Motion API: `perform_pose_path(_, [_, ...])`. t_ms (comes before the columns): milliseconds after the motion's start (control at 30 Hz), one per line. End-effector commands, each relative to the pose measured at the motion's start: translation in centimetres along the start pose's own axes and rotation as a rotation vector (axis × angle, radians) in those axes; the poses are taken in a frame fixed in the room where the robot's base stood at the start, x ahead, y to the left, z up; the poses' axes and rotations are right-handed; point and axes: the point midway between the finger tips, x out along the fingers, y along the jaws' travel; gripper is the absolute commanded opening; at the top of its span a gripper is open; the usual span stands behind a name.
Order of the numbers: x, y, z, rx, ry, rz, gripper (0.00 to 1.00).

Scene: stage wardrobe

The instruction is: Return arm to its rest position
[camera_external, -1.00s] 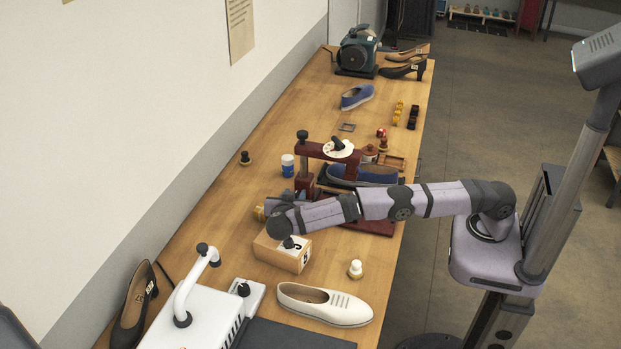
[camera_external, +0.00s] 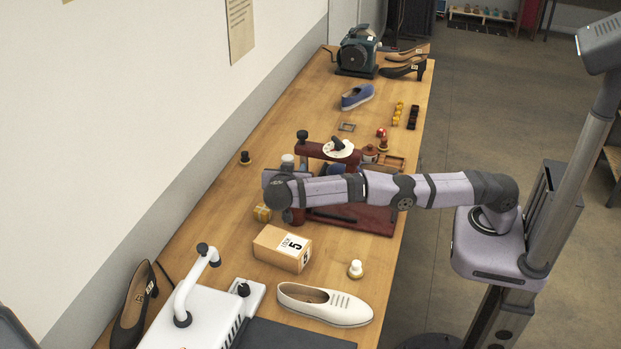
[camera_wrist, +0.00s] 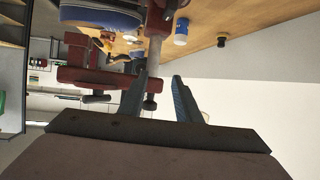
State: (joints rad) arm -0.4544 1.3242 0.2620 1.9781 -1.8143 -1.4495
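My arm reaches across the workbench (camera_external: 225,160) in the external view, with its wrist over the red press (camera_external: 350,214). My gripper (camera_wrist: 161,78) shows in the wrist view with its two fingers apart and nothing held between them. The red press also shows in the wrist view (camera_wrist: 100,77), beyond the fingers. In the external view the wrist hides most of the gripper. A cardboard box (camera_external: 274,250) with a "5" label sits on the bench, apart from the wrist and nearer the camera.
A white shoe (camera_external: 325,304), a white-topped knob (camera_external: 355,269) and a white machine (camera_external: 190,318) stand nearer the camera. A blue shoe (camera_external: 357,97) and a green machine (camera_external: 357,55) are farther back. A wall runs along the left; open floor lies right.

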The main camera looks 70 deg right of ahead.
Motion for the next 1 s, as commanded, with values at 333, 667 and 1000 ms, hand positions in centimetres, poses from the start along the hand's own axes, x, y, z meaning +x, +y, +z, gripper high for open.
perform_pose_path(333, [0.0, 0.0, 0.1, 0.000, 0.000, 0.000, 0.30])
perform_pose_path(667, [0.8, -2.8, -4.1, 0.063, 0.093, -0.110, 0.30])
perform_pose_path(1000, [-0.2, -11.5, -15.2, 0.120, 0.311, -0.614, 0.30])
